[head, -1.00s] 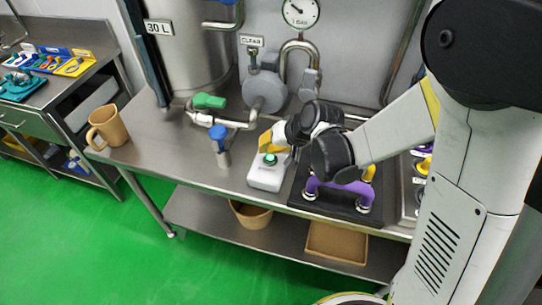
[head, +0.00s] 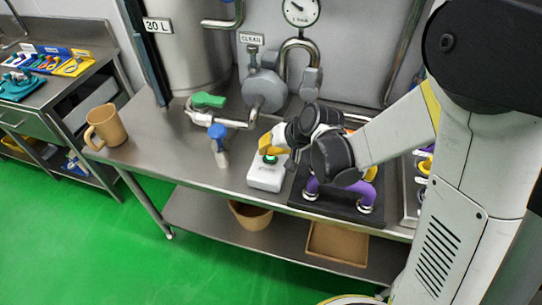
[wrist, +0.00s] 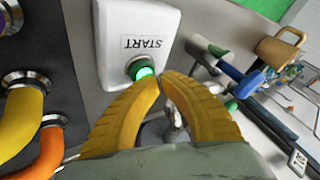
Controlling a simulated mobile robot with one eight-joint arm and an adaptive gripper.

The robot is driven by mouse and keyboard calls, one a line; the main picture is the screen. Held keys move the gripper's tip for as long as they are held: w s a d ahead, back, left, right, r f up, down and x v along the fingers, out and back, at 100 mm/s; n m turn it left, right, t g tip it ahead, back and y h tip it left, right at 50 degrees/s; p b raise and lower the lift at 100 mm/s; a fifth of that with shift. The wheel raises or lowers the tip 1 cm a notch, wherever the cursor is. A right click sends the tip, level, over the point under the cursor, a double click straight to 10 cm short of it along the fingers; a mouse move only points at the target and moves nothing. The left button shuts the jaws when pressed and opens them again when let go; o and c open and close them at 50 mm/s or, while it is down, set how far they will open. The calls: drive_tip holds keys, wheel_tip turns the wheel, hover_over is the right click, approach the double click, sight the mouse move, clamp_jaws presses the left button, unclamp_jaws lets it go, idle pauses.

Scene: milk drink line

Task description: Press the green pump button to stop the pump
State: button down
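The green pump button (wrist: 141,69) glows on a white box marked START (wrist: 150,30), in the wrist view just beyond my gripper's fingertips. In the head view the white box (head: 265,177) stands on the steel table, and the green button (head: 270,158) shows on its top. My gripper (wrist: 160,80) has yellow fingers with the tips together, empty, right at the button's edge. In the head view my gripper (head: 266,148) is over the button's far side. I cannot tell whether the tips touch the button.
A purple hose (head: 345,189) on a black mat is right of the box. A blue-handled valve (head: 219,145) stands to the left, and pipes with a green handle (head: 208,100) lie behind. A tan jug (head: 106,126) is at the table's left end. A pressure gauge (head: 301,10) is on the wall.

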drive_tip(key=shift+f+b, duration=0.3)
idle(0.4)
drive_tip(key=shift+r+p, duration=0.7)
drive_tip(key=shift+r, duration=0.25)
wheel_tip(320, 180, up, 6)
drive_tip(key=p, duration=0.4)
drive_tip(key=shift+r+p, duration=0.1)
drive_tip(key=shift+p, duration=0.25)
idle(0.6)
